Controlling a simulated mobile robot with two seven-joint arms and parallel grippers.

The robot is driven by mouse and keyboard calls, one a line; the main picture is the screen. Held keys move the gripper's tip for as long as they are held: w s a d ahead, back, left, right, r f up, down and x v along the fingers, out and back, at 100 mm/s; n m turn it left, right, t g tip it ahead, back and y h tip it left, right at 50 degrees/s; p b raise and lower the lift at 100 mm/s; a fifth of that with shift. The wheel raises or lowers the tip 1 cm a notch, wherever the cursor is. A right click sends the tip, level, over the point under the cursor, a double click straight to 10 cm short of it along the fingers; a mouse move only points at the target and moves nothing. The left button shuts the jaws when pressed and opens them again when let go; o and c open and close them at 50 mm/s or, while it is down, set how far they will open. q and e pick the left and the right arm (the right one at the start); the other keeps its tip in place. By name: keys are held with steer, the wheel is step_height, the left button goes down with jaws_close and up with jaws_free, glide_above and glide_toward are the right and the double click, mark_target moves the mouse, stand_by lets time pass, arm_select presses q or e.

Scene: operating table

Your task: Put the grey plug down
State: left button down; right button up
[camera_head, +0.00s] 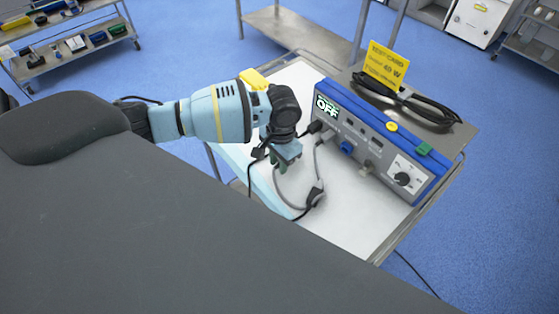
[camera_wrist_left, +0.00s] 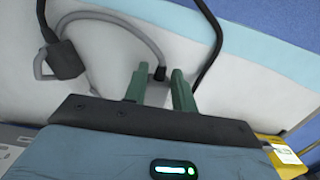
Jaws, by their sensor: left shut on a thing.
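My left gripper (camera_head: 282,160) points down over the near left part of the trolley's white top (camera_head: 355,228). In the left wrist view its green fingers (camera_wrist_left: 159,88) are shut on the grey plug (camera_wrist_left: 160,74), with a grey cable running from it. Most of the plug is hidden between the fingers, and I cannot tell whether it touches the top. The cable curves to a dark block (camera_head: 315,196), which also shows in the left wrist view (camera_wrist_left: 66,59). My right gripper is not in view.
A blue and grey device (camera_head: 375,150) with an "OFF" display stands right of the gripper. A yellow sign (camera_head: 386,64) and a coiled black cable (camera_head: 425,110) are behind it. A dark padded table (camera_head: 150,230) fills the near left. White surface is free before the device.

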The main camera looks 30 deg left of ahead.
arm_select(q)
steer(key=shift+f, duration=0.75)
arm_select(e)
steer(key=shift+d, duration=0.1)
arm_select(q)
steer(key=c, duration=1.1)
jaws_free()
steer(key=shift+c, duration=0.2)
step_height(320, 180, up, 13)
steer(key=p, duration=0.1)
steer(key=shift+w+d, duration=0.15)
steer(key=shift+w, duration=0.15)
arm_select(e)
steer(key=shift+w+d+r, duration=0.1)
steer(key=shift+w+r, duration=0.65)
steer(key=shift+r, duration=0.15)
